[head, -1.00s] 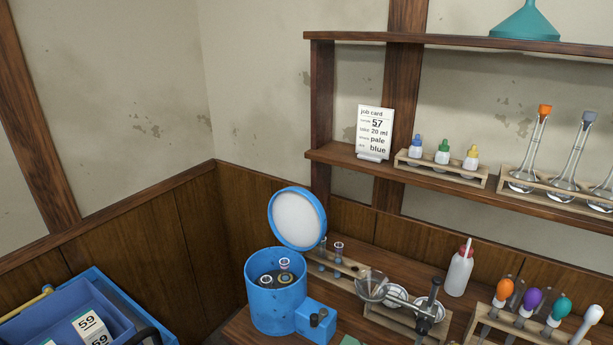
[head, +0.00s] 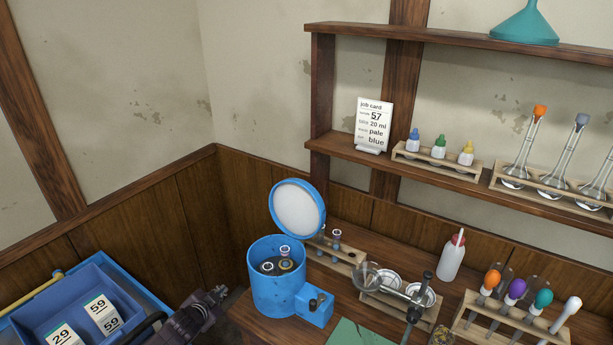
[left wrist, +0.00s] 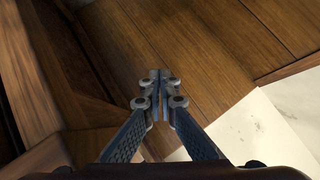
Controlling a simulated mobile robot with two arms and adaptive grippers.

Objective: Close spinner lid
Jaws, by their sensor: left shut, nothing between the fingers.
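The blue spinner (head: 275,291) stands on the bench at its left end. Its round lid (head: 297,209), blue-rimmed with a pale inner face, is raised open and tilted up at the back. Inside the drum, tubes (head: 285,256) sit in the rotor. My right gripper does not show.
A tube rack (head: 335,259) stands right behind the spinner, with glassware (head: 367,277) and a dropper rack (head: 517,318) further right. A blue crate with numbered boxes (head: 66,290) is at lower left. The shelf (head: 400,170) overhangs the bench's back. Space above the drum is clear.

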